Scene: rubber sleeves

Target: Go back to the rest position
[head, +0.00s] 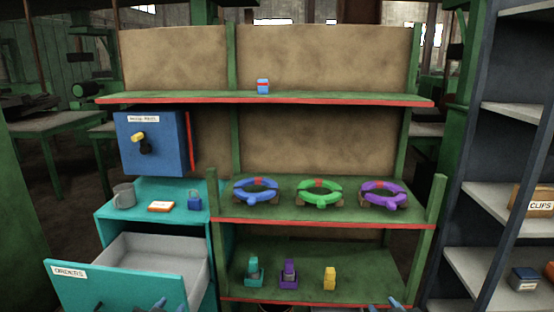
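Only the tips of my two grippers show at the bottom edge of the head view. My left gripper (150,306) is in front of the open teal drawer. My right gripper (386,305) is in front of the lower shelf's right end. The rest of both is cut off, so I cannot tell whether they are open or shut. Blue (256,190), green (318,194) and purple (383,195) rings lie on the middle shelf. A teal piece (253,272), a purple piece (289,274) and a yellow piece (330,278) stand on the lower shelf.
The drawer (120,288) sticks out and looks empty. A grey mug (124,196), an orange-white box (161,207) and a blue padlock (195,201) sit on the cabinet, below a blue wall box (150,143). A small blue-red item (263,86) is on the top shelf. A grey rack (478,180) stands right.

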